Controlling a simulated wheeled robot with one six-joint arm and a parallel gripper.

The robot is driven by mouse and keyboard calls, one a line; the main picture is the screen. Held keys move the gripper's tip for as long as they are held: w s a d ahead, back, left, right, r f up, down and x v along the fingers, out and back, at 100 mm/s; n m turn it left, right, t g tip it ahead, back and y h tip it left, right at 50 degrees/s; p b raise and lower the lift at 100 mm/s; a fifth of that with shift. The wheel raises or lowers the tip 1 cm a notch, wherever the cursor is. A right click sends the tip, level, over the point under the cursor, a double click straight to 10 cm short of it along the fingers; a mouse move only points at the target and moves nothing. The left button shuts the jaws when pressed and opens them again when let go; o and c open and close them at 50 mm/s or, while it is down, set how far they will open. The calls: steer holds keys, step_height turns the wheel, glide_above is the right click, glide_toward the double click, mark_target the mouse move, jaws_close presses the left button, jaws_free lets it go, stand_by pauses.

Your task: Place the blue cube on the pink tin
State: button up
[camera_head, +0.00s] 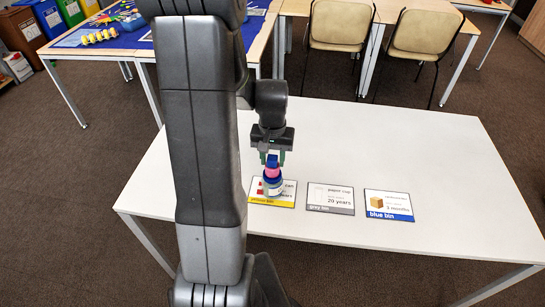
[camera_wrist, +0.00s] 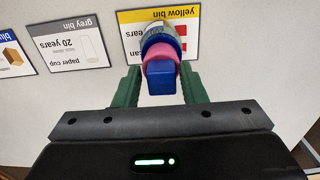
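The blue cube (camera_head: 272,160) sits on top of the pink tin (camera_head: 272,172), which rests on a blue-and-pale round container (camera_head: 273,188). In the wrist view the blue cube (camera_wrist: 160,79) is nearest me, with the pink tin (camera_wrist: 161,55) and the round container (camera_wrist: 158,37) beyond it. My gripper (camera_head: 273,157) points down over the stack. Its green fingers stand on either side of the cube, with visible gaps on both sides in the wrist view (camera_wrist: 160,85). The gripper is open. The cube hides much of the tin's top.
The stack stands on the yellow bin card (camera_head: 287,199) on the white table (camera_head: 400,150). The grey bin card (camera_head: 331,209) and blue bin card (camera_head: 389,216) lie to its right. The table's right side is clear. Chairs (camera_head: 339,30) and other tables stand behind.

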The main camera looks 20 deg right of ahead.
mark_target(272, 159)
steer(key=shift+o, duration=0.7)
steer(key=shift+r, duration=0.1)
step_height(272, 159, up, 12)
step_height(272, 159, down, 12)
steer(key=shift+r, duration=1.75)
